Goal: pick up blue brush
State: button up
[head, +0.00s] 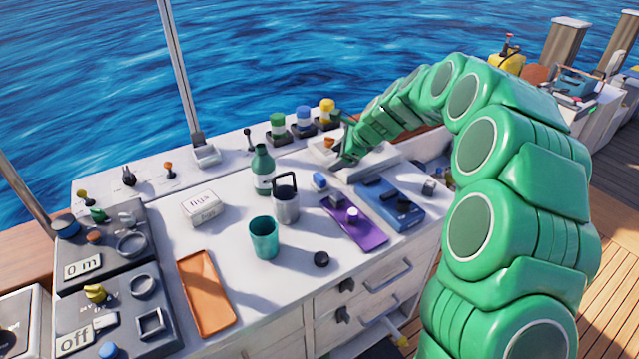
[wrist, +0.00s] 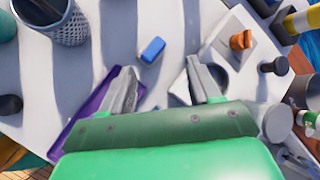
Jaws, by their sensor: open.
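A small blue block with a pale lower part (head: 320,181), which looks like the blue brush, lies on the white counter between the grey mug and the white raised tray. In the wrist view, the blue brush (wrist: 152,49) lies just beyond my fingertips, near the middle of the gap. My gripper (head: 345,154) is above the counter by the white tray. In the wrist view, my gripper (wrist: 161,70) is open and empty, its two grey fingers spread apart. Nothing covers the brush in the wrist view.
The grey mug (head: 286,207) and green bottle (head: 262,168) stand left of the brush. A purple tray (head: 368,237) and a blue tray (head: 408,220) lie to its right. The white tray (wrist: 238,22) bears an orange knob (wrist: 241,40).

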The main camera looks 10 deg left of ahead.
aim_at(323, 178)
jog(key=w+d+r+n+t+h, duration=0.1)
jog(key=w+d+n+t+h, duration=0.35)
jog(key=d, duration=0.45)
jog(key=w+d+r+n+t, duration=0.2)
jog(key=w+r+n+t, duration=0.1)
jog(key=r+n, duration=0.25)
jog(key=s+a+r+n+g+y, duration=0.2)
jog(key=s+a+n+y, duration=0.5)
jog(key=s+a+n, duration=0.4)
jog(key=shift+n, duration=0.4)
jog(key=f, duration=0.9)
jog(key=d+f, duration=0.1)
jog(key=f, duration=0.4)
jog(key=shift+w+f, duration=0.15)
jog(key=shift+w, duration=0.05)
jog(key=shift+x, duration=1.3)
jog(key=shift+s+x, duration=0.25)
jog(key=shift+x, duration=2.35)
jog(key=shift+a, duration=0.15)
